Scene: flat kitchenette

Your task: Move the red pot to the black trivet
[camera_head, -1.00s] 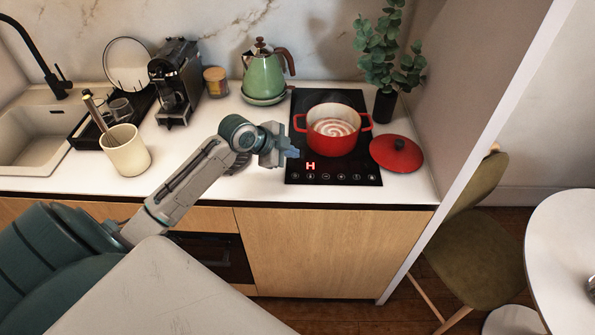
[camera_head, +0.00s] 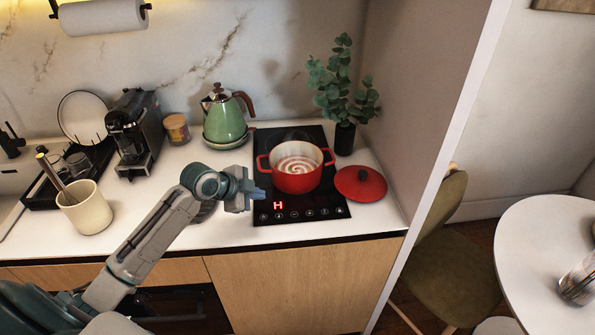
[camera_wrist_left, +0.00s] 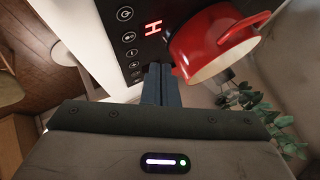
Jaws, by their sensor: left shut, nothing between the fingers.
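The red pot (camera_head: 296,169) stands on the black cooktop, with two side handles and a pale spiral pattern inside. It also shows in the left wrist view (camera_wrist_left: 212,42). A dark flat round thing (camera_head: 204,212), probably the black trivet, lies on the counter left of the cooktop, mostly hidden behind my left arm. My left gripper (camera_head: 260,193) is shut and empty, at the cooktop's left edge, just in front of and below the pot's left handle. In the left wrist view its closed fingers (camera_wrist_left: 161,84) point toward the cooktop beside the pot. My right gripper is not in view.
The red lid (camera_head: 360,184) lies right of the cooktop (camera_head: 322,208). A green kettle (camera_head: 227,120) and a plant (camera_head: 344,95) stand behind. A cream utensil crock (camera_head: 84,209) and a coffee machine (camera_head: 134,132) are left. The counter between crock and arm is clear.

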